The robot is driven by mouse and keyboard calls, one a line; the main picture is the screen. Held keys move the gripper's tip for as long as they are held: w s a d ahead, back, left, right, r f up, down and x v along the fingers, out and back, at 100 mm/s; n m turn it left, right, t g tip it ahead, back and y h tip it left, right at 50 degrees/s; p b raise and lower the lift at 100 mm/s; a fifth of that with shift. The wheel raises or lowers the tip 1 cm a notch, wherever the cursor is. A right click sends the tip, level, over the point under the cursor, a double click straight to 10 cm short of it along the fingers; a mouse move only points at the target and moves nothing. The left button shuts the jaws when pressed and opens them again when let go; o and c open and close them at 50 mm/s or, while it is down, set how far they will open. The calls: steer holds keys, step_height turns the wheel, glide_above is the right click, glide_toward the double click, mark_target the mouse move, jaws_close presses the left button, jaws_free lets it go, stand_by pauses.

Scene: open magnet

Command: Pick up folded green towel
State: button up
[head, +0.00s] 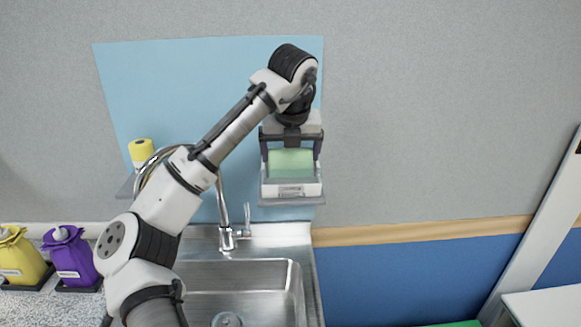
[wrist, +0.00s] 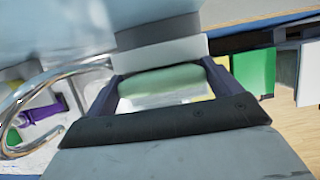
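The folded green towel (head: 291,161) is in the head view, at or just above a white box-like holder (head: 291,189) on the small wall shelf. My gripper (head: 291,163) reaches down from above with its dark fingers spread wide, one on each side of the towel. In the wrist view the towel (wrist: 160,84) lies between the two fingers (wrist: 161,88). I cannot tell whether the fingers touch it. The towel's underside is hidden.
The shelf (head: 292,201) is on a blue wall panel (head: 200,80). A steel sink (head: 245,280) with a curved faucet (head: 220,200) is below. A yellow-topped bottle (head: 141,152) stands left. Yellow (head: 20,258) and purple (head: 70,257) containers are at lower left.

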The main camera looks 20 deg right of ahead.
steer(key=shift+r, duration=0.15)
steer(key=shift+c, duration=0.4)
step_height(320, 180, up, 20)
stand_by(0.6)
